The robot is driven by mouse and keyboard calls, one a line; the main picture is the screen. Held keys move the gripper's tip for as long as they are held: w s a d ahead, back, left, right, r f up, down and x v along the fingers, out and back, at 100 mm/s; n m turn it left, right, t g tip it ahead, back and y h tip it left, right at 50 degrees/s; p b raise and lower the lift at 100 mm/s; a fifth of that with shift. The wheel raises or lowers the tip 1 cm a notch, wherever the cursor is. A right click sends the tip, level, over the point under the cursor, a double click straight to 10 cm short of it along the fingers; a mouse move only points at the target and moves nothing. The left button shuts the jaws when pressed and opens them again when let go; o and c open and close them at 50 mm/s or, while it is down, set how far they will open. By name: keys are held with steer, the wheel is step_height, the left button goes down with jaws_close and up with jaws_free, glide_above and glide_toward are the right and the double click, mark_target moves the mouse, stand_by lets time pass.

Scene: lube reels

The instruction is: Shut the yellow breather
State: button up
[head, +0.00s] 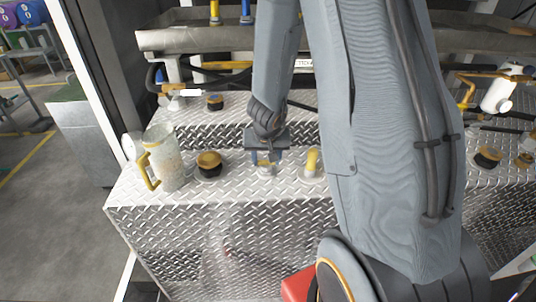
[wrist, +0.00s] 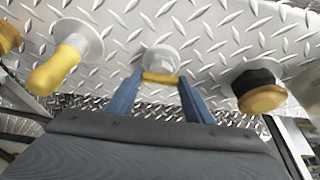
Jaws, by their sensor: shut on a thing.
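The yellow breather, as I take it, is a small yellow piece (wrist: 160,77) on a pale round base (wrist: 160,60) fixed to the diamond-plate top. In the head view its base (head: 266,170) shows just below my gripper. My gripper (head: 267,157) points down at it, and its blue fingers (wrist: 160,92) stand one on each side of the yellow piece, shut on it. The yellow piece lies flat across the space between the fingers in the wrist view. Its exact turn is hard to tell in the head view, where the gripper partly hides it.
A yellow elbow (head: 312,161) stands close to the right and a black fitting with a yellow cap (head: 208,165) to the left. A clear jug with a yellow handle (head: 165,160) stands at the left edge. A metal trough (head: 200,40) runs behind. My arm hides much of the right.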

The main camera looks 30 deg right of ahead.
steer(key=o, duration=1.1)
steer(key=p+v, duration=0.6)
steer(key=v, duration=0.1)
steer(key=shift+s+r, duration=0.15)
steer(key=shift+r, duration=0.2)
